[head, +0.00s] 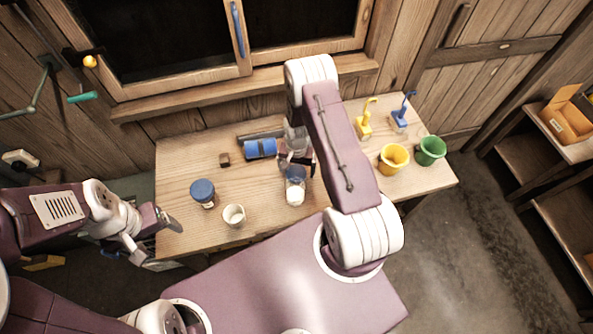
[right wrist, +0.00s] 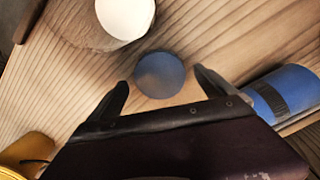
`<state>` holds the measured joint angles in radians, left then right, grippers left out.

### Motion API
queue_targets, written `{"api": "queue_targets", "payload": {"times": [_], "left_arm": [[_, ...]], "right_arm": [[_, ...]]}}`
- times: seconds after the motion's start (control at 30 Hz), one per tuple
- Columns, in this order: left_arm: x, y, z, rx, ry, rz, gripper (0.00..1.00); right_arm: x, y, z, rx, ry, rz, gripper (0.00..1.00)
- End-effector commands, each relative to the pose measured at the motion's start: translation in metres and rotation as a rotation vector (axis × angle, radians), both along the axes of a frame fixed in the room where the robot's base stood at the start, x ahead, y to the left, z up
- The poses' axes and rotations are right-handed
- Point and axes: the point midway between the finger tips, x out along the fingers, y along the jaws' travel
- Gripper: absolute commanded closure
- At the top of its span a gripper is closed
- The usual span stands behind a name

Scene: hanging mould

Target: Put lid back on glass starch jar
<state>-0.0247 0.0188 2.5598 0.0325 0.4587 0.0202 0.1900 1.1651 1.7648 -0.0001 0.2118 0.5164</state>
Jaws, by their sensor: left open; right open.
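The glass starch jar (head: 295,197), with white contents, stands open on the wooden table below my right gripper in the head view. In the right wrist view the jar's white contents (right wrist: 124,17) show at the top. The round blue lid (right wrist: 159,75) appears just beside the jar, between and beyond my right gripper's fingertips (right wrist: 160,82). In the head view the lid (head: 296,173) is partly hidden by the right gripper (head: 296,162), which is open. My left gripper (head: 168,222) is open and empty near the table's left edge, away from the jar.
A blue-lidded jar (head: 203,192) and a white cup (head: 234,215) stand left of the starch jar. A blue roll (head: 260,148) and small brown block (head: 224,160) lie behind. Yellow (head: 393,158) and green (head: 431,150) pots stand right, with yellow and blue tools behind.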

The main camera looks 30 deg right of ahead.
Motion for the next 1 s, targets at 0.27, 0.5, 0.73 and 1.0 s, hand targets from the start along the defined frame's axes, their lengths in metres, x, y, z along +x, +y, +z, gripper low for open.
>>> {"api": "queue_targets", "payload": {"times": [0.27, 0.5, 0.73, 1.0], "left_arm": [[-0.0002, 0.0, 0.0007, 0.0, 0.001, 0.0, 0.22], [-0.0002, 0.0, 0.0007, 0.0, 0.0, 0.0, 0.22], [-0.0002, 0.0, 0.0007, 0.0, 0.0, 0.0, 0.22], [-0.0001, 0.0, -0.0038, 0.0, 0.0, 0.0, 0.22]], "right_arm": [[-0.0001, 0.0001, -0.0056, 0.0, 0.0, 0.0, 0.05], [0.0, 0.0, -0.0053, 0.0, 0.0, 0.0, 0.36], [0.0, 0.0, -0.0052, 0.0, 0.0, 0.0, 0.69], [0.0011, -0.0001, 0.0014, -0.001, -0.002, 0.0, 0.69]]}}
